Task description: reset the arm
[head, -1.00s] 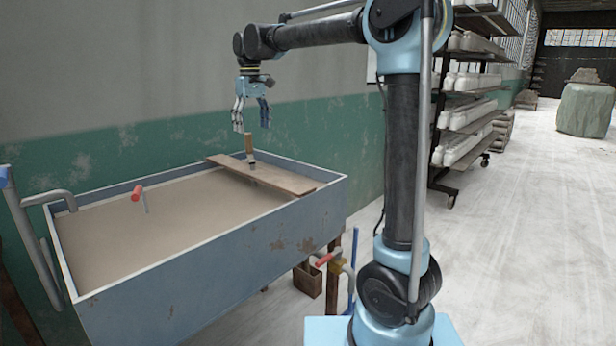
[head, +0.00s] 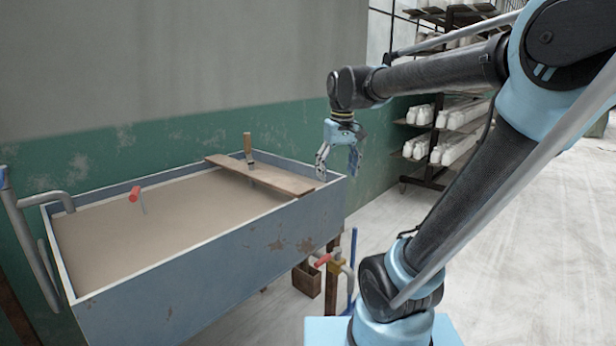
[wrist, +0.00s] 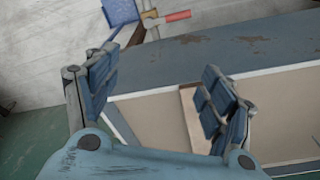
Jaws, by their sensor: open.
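My gripper (head: 338,174) hangs fingers down above the right end of the grey-blue trough (head: 205,257) in the head view. Its fingers are spread and nothing is between them. In the wrist view my gripper (wrist: 160,95) shows its two fingers wide apart, with the trough wall and rim behind them. A wooden-handled tool (head: 247,145) stands upright by the plank (head: 270,179) that lies across the trough, to the left of my gripper and apart from it.
A red-handled tool (head: 134,194) stands in the beige fill of the trough. Pipes (head: 22,225) rise at its left end. A wooden box (head: 306,280) and a red-handled tap (head: 322,260) are below its right end. Racks of white ware (head: 440,130) stand behind; the floor (head: 510,250) at right is clear.

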